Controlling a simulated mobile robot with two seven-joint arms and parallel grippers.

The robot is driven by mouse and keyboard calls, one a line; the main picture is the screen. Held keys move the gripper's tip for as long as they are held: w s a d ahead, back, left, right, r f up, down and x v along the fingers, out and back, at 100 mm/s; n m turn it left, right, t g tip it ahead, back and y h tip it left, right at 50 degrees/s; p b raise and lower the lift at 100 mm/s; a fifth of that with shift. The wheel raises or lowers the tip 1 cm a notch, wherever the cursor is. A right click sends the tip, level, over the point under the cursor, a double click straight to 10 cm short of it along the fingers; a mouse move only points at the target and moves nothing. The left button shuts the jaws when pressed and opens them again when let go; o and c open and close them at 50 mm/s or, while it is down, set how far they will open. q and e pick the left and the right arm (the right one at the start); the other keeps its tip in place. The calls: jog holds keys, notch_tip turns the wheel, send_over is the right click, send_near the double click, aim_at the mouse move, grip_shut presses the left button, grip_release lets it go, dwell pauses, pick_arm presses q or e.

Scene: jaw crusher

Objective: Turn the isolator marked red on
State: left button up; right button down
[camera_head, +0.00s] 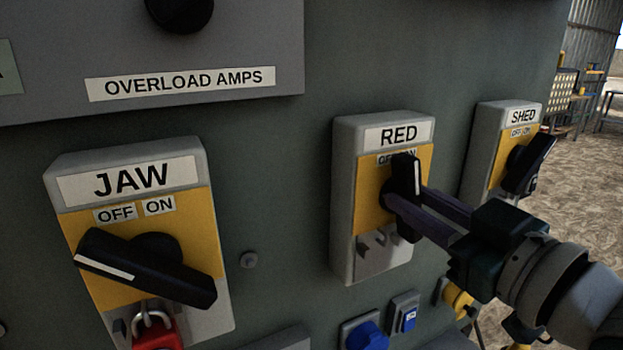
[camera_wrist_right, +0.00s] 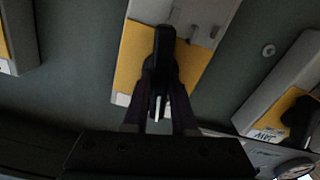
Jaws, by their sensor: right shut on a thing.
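The isolator marked RED (camera_head: 343,200) is a grey box with a yellow plate on the panel. Its black handle (camera_head: 407,178) stands close to upright, with its white line near the top by the OFF and ON labels, which it partly covers. My right gripper (camera_head: 405,200) comes in from the right and is shut on this handle. In the right wrist view, the two dark fingers (camera_wrist_right: 160,90) sit on either side of the handle (camera_wrist_right: 164,50). My left gripper is not in view.
The JAW isolator (camera_head: 215,235), with a slanted handle and a red padlock (camera_head: 157,334), is at left. The SHED isolator (camera_head: 485,140) is close to my right arm. A blue socket (camera_head: 366,336) and a blue switch (camera_head: 407,317) sit below.

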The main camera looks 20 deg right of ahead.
jog(key=m+p, duration=0.2)
jog(key=m, duration=0.3)
jog(key=shift+d+r+m, duration=0.1)
jog(key=shift+m, duration=0.3)
jog(key=m+p, duration=0.1)
jog(key=m, duration=0.1)
jog(key=shift+m, duration=0.3)
jog(key=shift+d+m, duration=0.1)
jog(key=shift+m, duration=1.5)
jog(key=shift+f+m, duration=0.2)
jog(key=shift+m, duration=0.1)
jog(key=c, duration=0.7)
grip_release()
